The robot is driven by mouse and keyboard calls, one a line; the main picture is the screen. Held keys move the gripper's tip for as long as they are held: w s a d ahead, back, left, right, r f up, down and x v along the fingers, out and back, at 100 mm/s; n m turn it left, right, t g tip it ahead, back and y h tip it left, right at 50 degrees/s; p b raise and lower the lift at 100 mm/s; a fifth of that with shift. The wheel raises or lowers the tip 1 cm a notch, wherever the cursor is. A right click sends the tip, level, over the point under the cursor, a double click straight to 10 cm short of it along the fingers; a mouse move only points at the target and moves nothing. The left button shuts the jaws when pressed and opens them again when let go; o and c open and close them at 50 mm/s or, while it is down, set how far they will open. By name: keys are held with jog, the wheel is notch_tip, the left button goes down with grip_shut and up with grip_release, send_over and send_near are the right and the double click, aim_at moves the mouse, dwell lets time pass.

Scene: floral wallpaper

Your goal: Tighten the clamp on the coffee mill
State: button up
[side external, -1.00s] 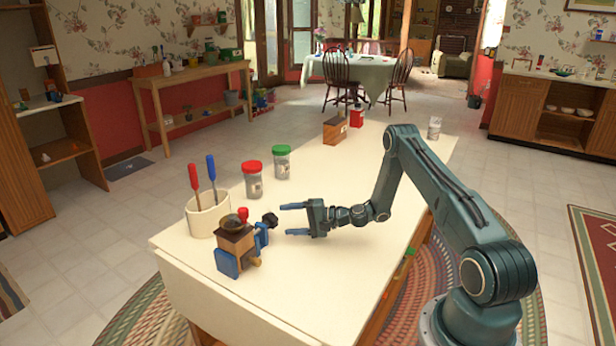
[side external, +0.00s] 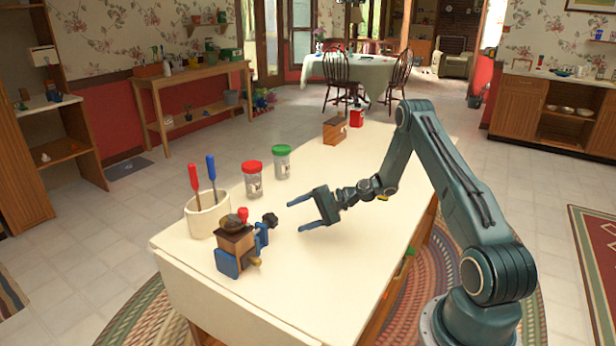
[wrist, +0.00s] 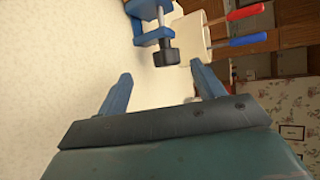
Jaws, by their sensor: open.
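The coffee mill (side external: 237,243), a wooden box with a dark hopper and a red knob, stands near the table's left end, held by a blue clamp (side external: 261,237) with a black knob (side external: 270,220) facing my gripper. In the wrist view the clamp's blue frame (wrist: 150,37) and black knob (wrist: 166,55) show at the top, beyond my fingertips. My gripper (side external: 296,214) is open and empty, to the right of the knob and apart from it. Its two blue fingers also show in the wrist view (wrist: 158,82). The mill's body is mostly out of the wrist view.
A cream crock (side external: 208,218) with red- and blue-handled tools stands just behind the mill. A red-lidded jar (side external: 252,182) and a green-lidded jar (side external: 282,164) stand further back. A wooden box (side external: 335,132) and a red tin (side external: 357,117) are at the far end.

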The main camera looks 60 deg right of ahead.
notch_tip(320, 180, up, 6)
jog(key=w+d+m+g+h, duration=0.2)
jog(key=g, duration=0.2)
jog(key=shift+w+m+g, duration=0.4)
dwell(0.9)
